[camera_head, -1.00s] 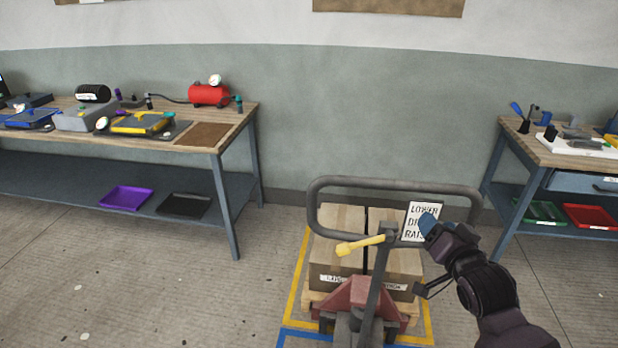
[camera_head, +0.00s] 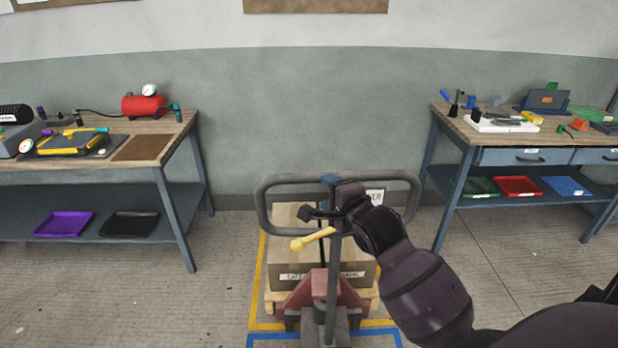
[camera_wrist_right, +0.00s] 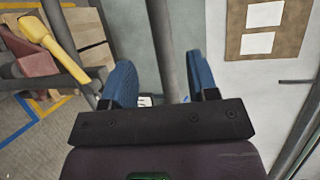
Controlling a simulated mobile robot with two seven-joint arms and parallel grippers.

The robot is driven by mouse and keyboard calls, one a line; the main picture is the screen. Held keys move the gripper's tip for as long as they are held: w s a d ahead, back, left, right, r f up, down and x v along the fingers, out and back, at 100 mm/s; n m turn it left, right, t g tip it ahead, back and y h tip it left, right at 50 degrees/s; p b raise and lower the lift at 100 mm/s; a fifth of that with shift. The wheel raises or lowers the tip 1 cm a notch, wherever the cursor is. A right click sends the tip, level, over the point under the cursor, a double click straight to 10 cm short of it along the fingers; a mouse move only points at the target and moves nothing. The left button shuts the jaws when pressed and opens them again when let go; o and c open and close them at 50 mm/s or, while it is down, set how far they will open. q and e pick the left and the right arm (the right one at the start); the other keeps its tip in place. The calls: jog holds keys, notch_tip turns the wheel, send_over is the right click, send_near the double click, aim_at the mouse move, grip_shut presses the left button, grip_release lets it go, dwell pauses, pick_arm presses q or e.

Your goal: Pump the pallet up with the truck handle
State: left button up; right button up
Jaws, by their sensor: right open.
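The pallet truck stands in the middle of the head view. Its grey loop handle (camera_head: 266,212) rises above a red body (camera_head: 320,286), and a yellow lever (camera_head: 312,240) sticks out at the handle's shaft. The wooden pallet (camera_head: 374,299) carries cardboard boxes (camera_head: 292,258) and is partly hidden by the truck. My right gripper (camera_head: 331,181) is at the middle of the handle's top bar. In the right wrist view its blue fingers (camera_wrist_right: 161,82) are apart, with the grey bar (camera_wrist_right: 164,45) running between them; contact cannot be told. My left gripper is not in view.
A workbench (camera_head: 172,133) with a red tank (camera_head: 144,106) stands at left. Another bench (camera_head: 450,128) with tools and trays stands at right. A sign (camera_head: 375,196) behind the handle is partly hidden by my arm.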

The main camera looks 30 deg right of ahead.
aim_at(314, 180)
jog(key=p+x, duration=0.1)
jog(key=x, duration=0.8)
jog(key=shift+w, duration=0.3)
jog(key=shift+c, duration=0.5)
grip_shut()
